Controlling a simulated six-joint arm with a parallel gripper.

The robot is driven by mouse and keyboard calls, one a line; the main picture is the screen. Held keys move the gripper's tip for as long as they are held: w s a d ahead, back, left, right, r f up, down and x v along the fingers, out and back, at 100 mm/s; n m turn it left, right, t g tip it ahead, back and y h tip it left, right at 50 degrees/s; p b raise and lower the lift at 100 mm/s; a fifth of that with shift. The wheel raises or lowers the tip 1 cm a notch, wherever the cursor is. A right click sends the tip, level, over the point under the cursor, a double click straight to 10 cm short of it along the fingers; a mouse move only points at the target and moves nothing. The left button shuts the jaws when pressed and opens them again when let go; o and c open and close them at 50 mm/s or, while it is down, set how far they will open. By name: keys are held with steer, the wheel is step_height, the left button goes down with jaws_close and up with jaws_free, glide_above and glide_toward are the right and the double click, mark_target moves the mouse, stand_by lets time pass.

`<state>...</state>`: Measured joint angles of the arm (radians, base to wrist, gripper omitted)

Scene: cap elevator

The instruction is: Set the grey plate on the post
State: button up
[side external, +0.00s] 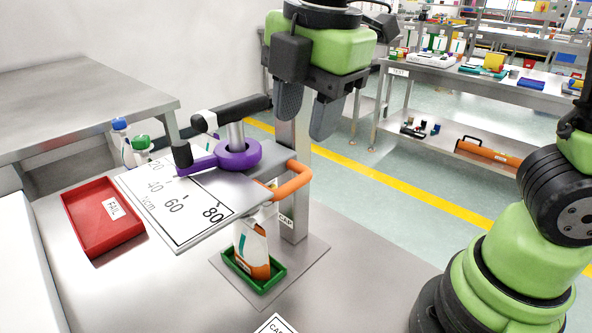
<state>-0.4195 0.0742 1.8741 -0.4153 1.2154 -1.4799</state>
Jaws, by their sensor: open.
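An orange handle (295,183) sticks out at the plate's right side. The upright grey post (296,222), with a CAP label, stands just behind that side; I cannot tell whether plate and post are joined. My gripper (307,120) is open, fingers pointing down, above and right of the purple ring, with nothing visible between them.
A green tray (264,284) with a white and orange pouch (251,249) stands below the plate on the post's base (308,262). A red FAIL tray (93,232) lies left.

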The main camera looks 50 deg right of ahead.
mark_target(295, 180)
steer(key=f, duration=0.3)
steer(key=w+f, duration=0.1)
steer(key=f, duration=0.5)
steer(key=shift+w, duration=0.25)
steer(key=shift+r, duration=0.1)
jaws_close()
